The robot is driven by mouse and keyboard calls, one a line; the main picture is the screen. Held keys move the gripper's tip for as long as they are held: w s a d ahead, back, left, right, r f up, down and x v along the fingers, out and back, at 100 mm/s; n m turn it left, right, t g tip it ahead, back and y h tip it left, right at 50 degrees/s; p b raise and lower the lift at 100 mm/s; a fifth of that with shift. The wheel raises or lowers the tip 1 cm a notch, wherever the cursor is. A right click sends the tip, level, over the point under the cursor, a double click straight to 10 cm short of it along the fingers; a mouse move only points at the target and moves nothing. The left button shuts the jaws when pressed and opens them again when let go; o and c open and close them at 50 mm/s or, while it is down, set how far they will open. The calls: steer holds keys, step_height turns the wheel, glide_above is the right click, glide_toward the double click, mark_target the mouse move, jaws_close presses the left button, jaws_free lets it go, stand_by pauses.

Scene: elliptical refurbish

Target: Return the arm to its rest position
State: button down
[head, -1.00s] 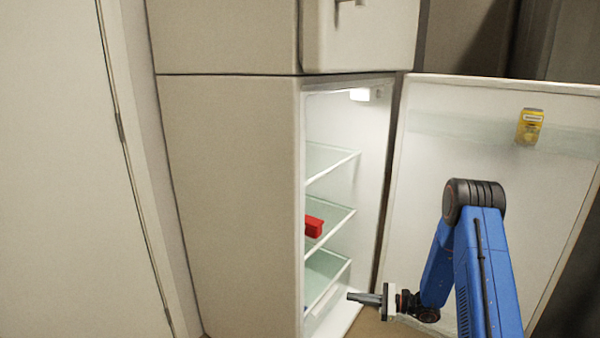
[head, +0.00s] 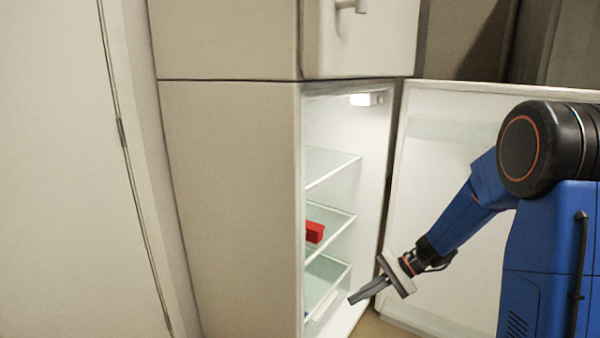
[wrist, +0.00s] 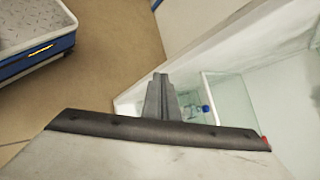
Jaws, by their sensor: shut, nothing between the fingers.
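My gripper (head: 368,291) is in front of the open fridge at the lower part of its opening, below the red item's shelf. Its grey fingers are together with nothing between them, and they show in the wrist view (wrist: 160,85) too. My blue arm (head: 480,205) reaches in from the right, in front of the open fridge door (head: 440,150). The arm is bent, with its large black joint high at the right edge and the forearm sloping down to the left.
The fridge (head: 230,200) stands open with glass shelves. A red item (head: 314,231) lies on a middle shelf. A blue-capped object (wrist: 206,108) shows inside in the wrist view. A white door (head: 50,170) is at the left. Bare floor (wrist: 110,60) lies outside the fridge.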

steer(key=s+d+r+n+t+h, duration=0.2)
steer(key=s+d+r+n+h, duration=0.1)
steer(key=s, duration=0.5)
steer(key=s+d+r+n+t+h, duration=0.2)
steer(key=s+d+r+n+h, duration=0.1)
steer(key=s, duration=0.6)
steer(key=s+d+r+n+t+h, duration=0.2)
steer(key=s+d+r+h, duration=0.3)
steer(key=s, duration=0.4)
steer(key=shift+d+r+n+t, duration=0.3)
steer(key=shift+d+r+n, duration=0.2)
steer(key=shift+d+r, duration=0.3)
